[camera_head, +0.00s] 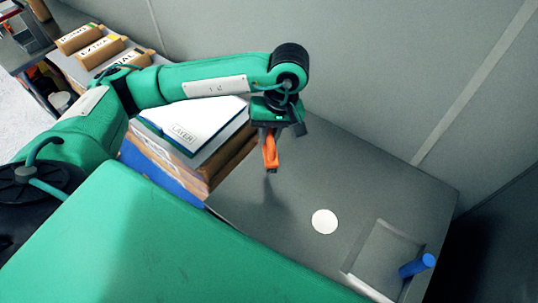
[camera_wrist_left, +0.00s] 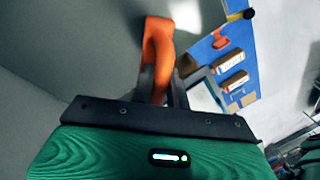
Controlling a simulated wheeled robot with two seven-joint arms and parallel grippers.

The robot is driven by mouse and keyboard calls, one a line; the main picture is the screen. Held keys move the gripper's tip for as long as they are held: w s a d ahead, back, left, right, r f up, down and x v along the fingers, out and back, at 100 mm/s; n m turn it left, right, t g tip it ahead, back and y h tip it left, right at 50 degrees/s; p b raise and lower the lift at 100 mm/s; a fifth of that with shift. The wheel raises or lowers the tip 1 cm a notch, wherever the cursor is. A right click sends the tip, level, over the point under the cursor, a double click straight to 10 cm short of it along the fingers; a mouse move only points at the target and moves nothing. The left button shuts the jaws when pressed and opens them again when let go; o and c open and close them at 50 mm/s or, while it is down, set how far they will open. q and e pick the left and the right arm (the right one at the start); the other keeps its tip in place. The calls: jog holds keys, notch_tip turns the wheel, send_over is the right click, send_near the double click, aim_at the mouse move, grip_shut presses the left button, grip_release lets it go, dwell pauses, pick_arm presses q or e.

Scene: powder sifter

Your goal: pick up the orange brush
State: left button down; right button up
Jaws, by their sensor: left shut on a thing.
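The orange brush (camera_head: 270,150) hangs below my left gripper (camera_head: 269,134) in the head view, clear above the grey table (camera_head: 290,215). My left gripper is shut on it. The brush also shows in the left wrist view (camera_wrist_left: 157,50), upright between the fingers, partly hidden by the gripper body. My right gripper is not in view.
A stack of boxes with a white sheet (camera_head: 205,128) on top stands left of the gripper. A white disc (camera_head: 324,221) lies on the table. A blue cylinder (camera_head: 417,265) is at a shallow tray (camera_head: 383,253) at right. Cartons (camera_head: 100,52) stand at the back left.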

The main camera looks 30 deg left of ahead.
pick_arm(q)
notch_tip(320, 180, up, 10)
jog(key=shift+r+b, duration=0.2)
jog(key=shift+b, duration=0.15)
dwell(0.8)
